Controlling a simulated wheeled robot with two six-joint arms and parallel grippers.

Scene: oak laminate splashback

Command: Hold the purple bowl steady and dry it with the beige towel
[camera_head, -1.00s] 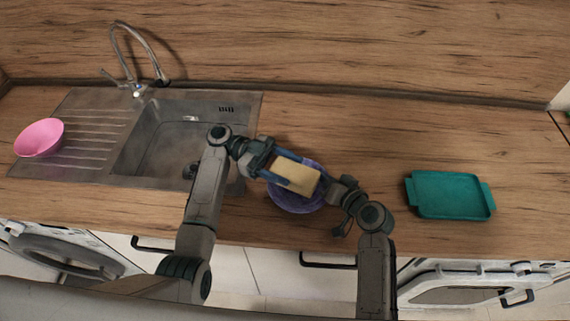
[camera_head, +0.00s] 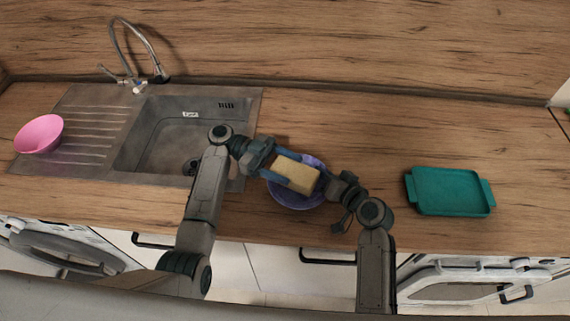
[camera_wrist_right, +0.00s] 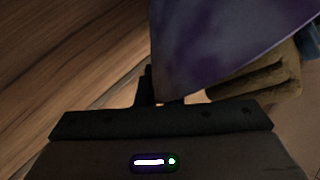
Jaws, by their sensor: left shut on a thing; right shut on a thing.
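The purple bowl (camera_head: 292,201) is on or just above the counter, right of the sink; I cannot tell if it touches the wood. My right gripper (camera_head: 329,187) is shut on its right rim. In the right wrist view the bowl (camera_wrist_right: 225,45) fills the top, with its edge between my dark fingers (camera_wrist_right: 155,92). The beige towel (camera_head: 299,177), a folded block, lies over the bowl's opening and hides most of its inside. My left gripper (camera_head: 285,172), with blue fingers, is shut on the towel. The towel (camera_wrist_right: 262,82) also shows beside the bowl in the right wrist view.
A steel sink (camera_head: 150,135) with a tap (camera_head: 137,85) is at left. A pink bowl (camera_head: 40,134) stands on its drainboard. A teal tray (camera_head: 450,191) lies at right. The counter (camera_head: 430,130) behind the tray and bowl is clear.

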